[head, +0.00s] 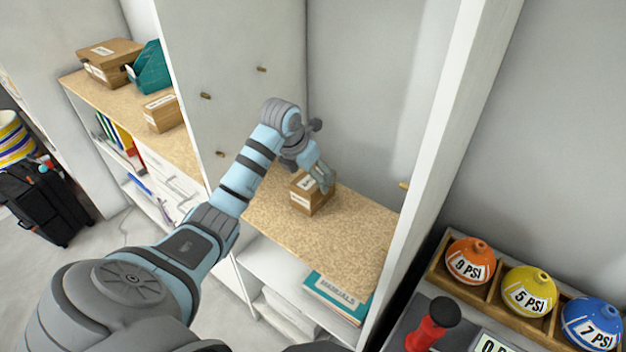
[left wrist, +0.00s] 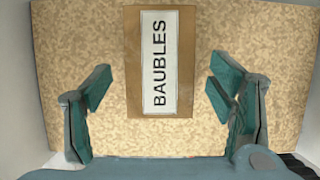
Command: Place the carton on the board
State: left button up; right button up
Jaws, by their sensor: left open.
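A small brown carton (head: 309,200) stands on the speckled board (head: 340,237) of the middle shelf bay, near its back left. In the left wrist view the carton (left wrist: 132,60) shows from above with a white label reading BAUBLES, and the board (left wrist: 60,30) spreads around it. My left gripper (head: 325,178) is at the carton in the head view. In the left wrist view my left gripper (left wrist: 158,92) is open, with one finger on each side of the carton and gaps between. My right gripper is not in view.
White upright panels bound the bay on both sides. Another board (head: 115,110) at left carries cardboard boxes (head: 108,60) and a teal holder (head: 150,68). Orange, yellow and blue PSI-labelled balls (head: 529,290) sit in a wooden tray at right. The board's front right is clear.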

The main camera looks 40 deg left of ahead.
pick_arm(q)
jog(key=v, duration=0.8)
jog(key=shift+s+r+p, duration=0.2)
jog(key=shift+r+p, duration=0.05)
jog(key=shift+p, duration=0.05)
jog(key=shift+f, duration=0.1)
